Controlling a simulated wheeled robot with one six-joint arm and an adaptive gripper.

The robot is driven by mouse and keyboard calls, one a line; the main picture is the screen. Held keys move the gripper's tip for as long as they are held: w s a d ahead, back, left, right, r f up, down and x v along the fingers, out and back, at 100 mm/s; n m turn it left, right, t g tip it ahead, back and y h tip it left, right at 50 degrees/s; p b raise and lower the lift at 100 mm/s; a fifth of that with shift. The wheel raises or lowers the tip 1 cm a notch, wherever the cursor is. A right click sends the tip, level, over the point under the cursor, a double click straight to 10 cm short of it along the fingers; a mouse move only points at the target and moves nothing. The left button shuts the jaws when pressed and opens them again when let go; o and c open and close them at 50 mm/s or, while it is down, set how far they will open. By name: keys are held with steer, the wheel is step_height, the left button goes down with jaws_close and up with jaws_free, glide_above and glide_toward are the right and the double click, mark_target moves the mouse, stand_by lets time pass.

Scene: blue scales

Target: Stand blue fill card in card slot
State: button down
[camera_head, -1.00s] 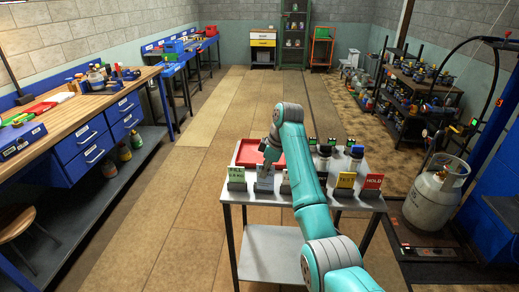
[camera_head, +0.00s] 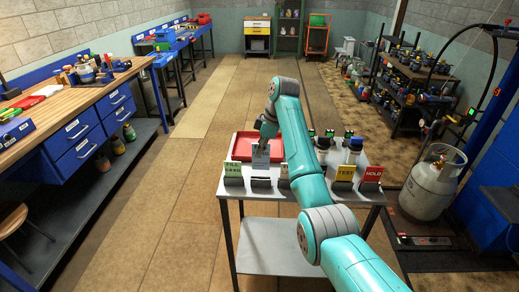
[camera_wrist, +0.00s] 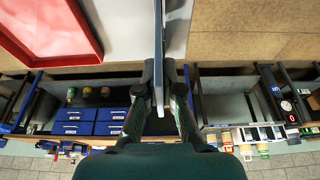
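The blue fill card (camera_head: 261,157) shows pale blue-grey in the head view, upright just above a dark card holder (camera_head: 261,184) in the front row of the table. Its print is too small to read surely. My gripper (camera_head: 268,128) is behind and above it. In the wrist view, the card (camera_wrist: 159,40) is a thin edge-on strip between the fingertips of my gripper (camera_wrist: 159,78), which are shut on it. I cannot tell whether its lower edge touches the holder.
A green card (camera_head: 233,170) stands left of it; yellow TEST (camera_head: 345,173) and red HOLD (camera_head: 373,174) cards stand right. A red tray (camera_head: 236,156), also in the wrist view (camera_wrist: 88,48), lies behind. My arm hides the table's middle.

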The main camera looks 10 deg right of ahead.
mark_target(260, 167)
steer(key=shift+f, duration=3)
steer(key=shift+f, duration=0.85)
steer(key=c, duration=1.2)
jaws_free()
steer(key=shift+c, duration=0.2)
steer(key=shift+v, duration=3.75)
